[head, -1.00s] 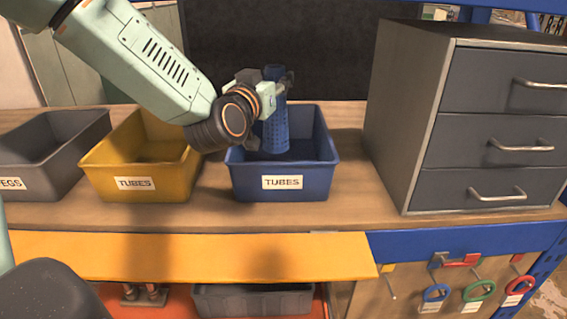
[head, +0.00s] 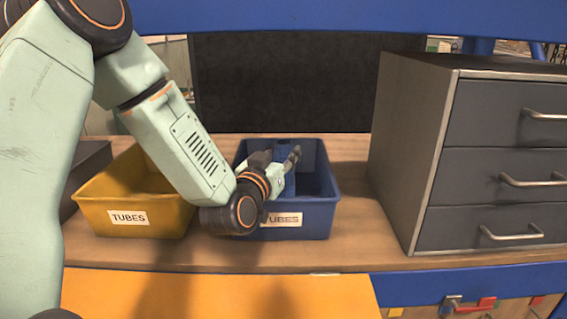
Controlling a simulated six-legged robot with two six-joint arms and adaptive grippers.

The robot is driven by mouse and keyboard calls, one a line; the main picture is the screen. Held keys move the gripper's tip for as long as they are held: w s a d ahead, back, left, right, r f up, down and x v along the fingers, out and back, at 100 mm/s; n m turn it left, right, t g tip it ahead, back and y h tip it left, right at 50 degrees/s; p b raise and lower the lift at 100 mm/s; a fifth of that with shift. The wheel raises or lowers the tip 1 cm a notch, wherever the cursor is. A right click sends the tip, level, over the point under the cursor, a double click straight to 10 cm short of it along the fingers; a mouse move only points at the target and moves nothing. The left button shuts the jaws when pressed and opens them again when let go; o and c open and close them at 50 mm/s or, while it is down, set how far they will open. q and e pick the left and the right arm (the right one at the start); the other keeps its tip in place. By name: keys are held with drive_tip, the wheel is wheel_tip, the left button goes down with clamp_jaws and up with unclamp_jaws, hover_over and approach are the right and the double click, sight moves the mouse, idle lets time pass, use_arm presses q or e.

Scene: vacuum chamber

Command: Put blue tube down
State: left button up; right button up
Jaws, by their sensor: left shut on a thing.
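The blue tube (head: 285,155) stands roughly upright inside the blue bin (head: 321,216) labelled TUBES, on the wooden bench. Its lower part is hidden behind my gripper and the bin's front wall. My left gripper (head: 287,168) comes over the bin's front left side and is shut on the tube. I cannot tell whether the tube touches the bin floor. My right gripper is not in view.
A yellow bin (head: 157,217) labelled TUBES stands left of the blue bin, and a grey bin (head: 90,163) is mostly hidden behind my arm. A grey drawer cabinet (head: 407,155) stands to the right. Bare bench (head: 358,222) lies between blue bin and cabinet.

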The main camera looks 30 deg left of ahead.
use_arm(q)
drive_tip(key=shift+f, duration=0.7)
drive_tip(key=shift+s+a+f, duration=0.2)
drive_tip(key=shift+a+f, duration=0.05)
drive_tip(key=shift+w+d+f, duration=0.15)
drive_tip(key=shift+w+f, duration=0.05)
drive_tip(key=shift+f, duration=0.1)
drive_tip(key=o, duration=0.8)
drive_tip(key=shift+r, duration=0.1)
drive_tip(key=shift+c, duration=0.2)
drive_tip(key=o, duration=0.3)
drive_tip(key=shift+s+a, duration=0.15)
drive_tip(key=shift+a, duration=0.15)
drive_tip(key=shift+o, duration=0.2)
drive_tip(key=s+d+p, duration=0.2)
drive_tip(key=s+p, duration=0.1)
drive_tip(key=s, duration=0.9)
